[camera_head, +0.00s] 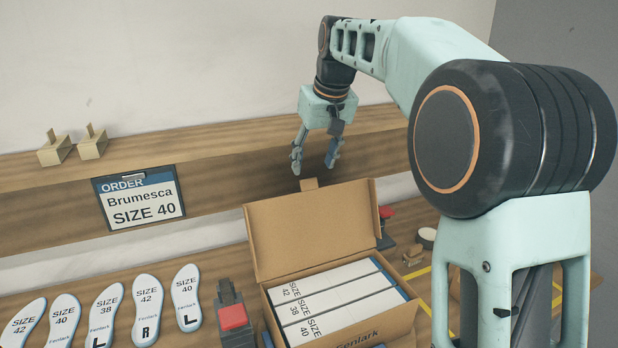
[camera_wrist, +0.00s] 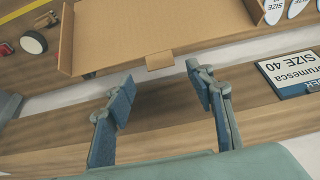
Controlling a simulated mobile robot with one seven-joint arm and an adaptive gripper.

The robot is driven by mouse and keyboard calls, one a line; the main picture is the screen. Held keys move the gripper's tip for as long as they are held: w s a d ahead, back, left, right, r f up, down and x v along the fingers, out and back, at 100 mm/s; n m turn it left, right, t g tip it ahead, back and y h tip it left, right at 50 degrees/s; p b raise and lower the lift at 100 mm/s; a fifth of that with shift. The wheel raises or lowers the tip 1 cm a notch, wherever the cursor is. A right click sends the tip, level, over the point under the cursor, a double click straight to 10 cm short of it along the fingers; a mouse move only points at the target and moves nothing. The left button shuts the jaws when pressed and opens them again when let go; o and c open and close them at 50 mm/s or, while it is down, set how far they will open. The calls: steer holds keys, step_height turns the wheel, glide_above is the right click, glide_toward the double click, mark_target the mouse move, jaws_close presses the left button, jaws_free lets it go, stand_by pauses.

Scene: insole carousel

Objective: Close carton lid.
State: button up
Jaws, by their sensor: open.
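A brown cardboard carton (camera_head: 408,314) stands on the bench with its lid (camera_head: 312,229) up, tilted back at the rear edge. A small tab (camera_head: 310,184) sticks up from the lid's top edge. Inside the carton lie several white boxes marked with sizes such as 42 and 40. My gripper (camera_head: 314,168) is open and empty, pointing down just above and behind the tab. In the wrist view the lid (camera_wrist: 165,25) fills the upper middle, and its tab (camera_wrist: 159,60) sits ahead of and between the open fingers (camera_wrist: 160,85). No contact shows.
Several printed insoles (camera_head: 146,308) lie left of the carton. A device with a red top (camera_head: 233,316) stands beside its left side. An order card (camera_head: 139,200) reads Brumesca SIZE 40. A wooden shelf (camera_head: 230,165) runs behind the lid. A tape roll (camera_head: 427,238) lies at right.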

mark_target(309, 182)
steer(key=x, duration=0.6)
steer(key=shift+w+f, duration=0.1)
steer(key=shift+c, duration=0.3)
jaws_close()
